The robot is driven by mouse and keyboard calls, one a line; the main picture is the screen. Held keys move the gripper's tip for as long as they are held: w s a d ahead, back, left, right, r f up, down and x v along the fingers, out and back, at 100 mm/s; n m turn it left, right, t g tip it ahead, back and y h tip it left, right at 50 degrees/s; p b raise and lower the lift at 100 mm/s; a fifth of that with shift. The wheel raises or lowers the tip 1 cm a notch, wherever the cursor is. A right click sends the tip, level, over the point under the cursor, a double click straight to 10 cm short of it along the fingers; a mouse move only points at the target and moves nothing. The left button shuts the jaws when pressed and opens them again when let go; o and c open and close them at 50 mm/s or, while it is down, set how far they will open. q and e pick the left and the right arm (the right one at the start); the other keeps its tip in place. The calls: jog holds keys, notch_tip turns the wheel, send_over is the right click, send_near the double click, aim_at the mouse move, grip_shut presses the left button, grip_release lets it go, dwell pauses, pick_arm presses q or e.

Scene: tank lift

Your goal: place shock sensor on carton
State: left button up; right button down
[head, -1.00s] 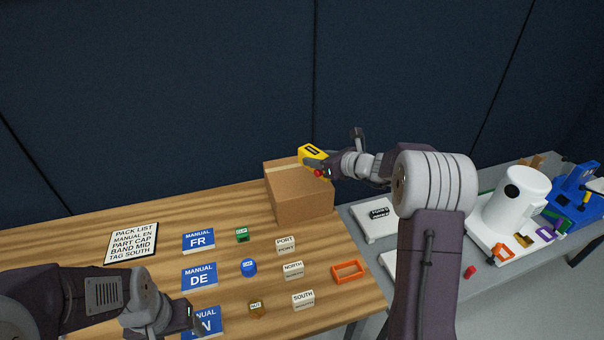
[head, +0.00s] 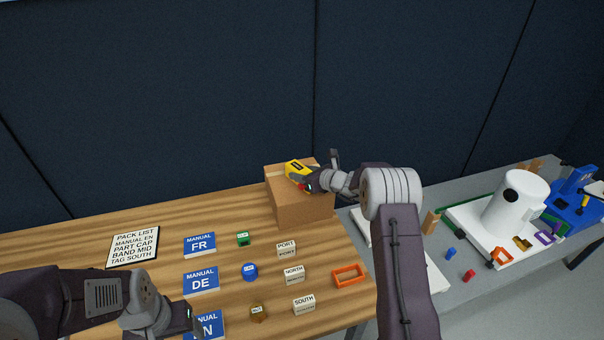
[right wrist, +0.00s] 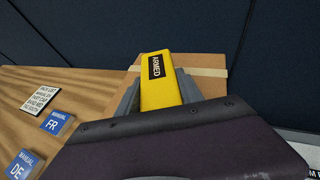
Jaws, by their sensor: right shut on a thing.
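The yellow shock sensor (head: 296,170), with a black label, is at the top of the brown carton (head: 305,207). In the right wrist view the sensor (right wrist: 158,82) shows its label reading ARMED and sits between the two fingers. My right gripper (head: 304,181) is shut on it. The sensor is over the carton's top; whether it touches the surface cannot be told. The carton (right wrist: 205,90) shows a tape strip in the right wrist view. My left gripper (head: 190,322) is at the lower left, near the EN manual; its finger state is unclear.
Blue manual cards (head: 199,245), a pack list (head: 133,247), small caps, tag blocks (head: 294,274) and an orange frame (head: 348,275) lie on the wooden table. A grey table (head: 480,268) at right holds a white tank (head: 515,197) and small parts.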

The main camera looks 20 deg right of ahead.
jog(key=shift+f, duration=0.1)
jog(key=c, duration=0.8)
grip_release()
jog(key=shift+o, duration=0.2)
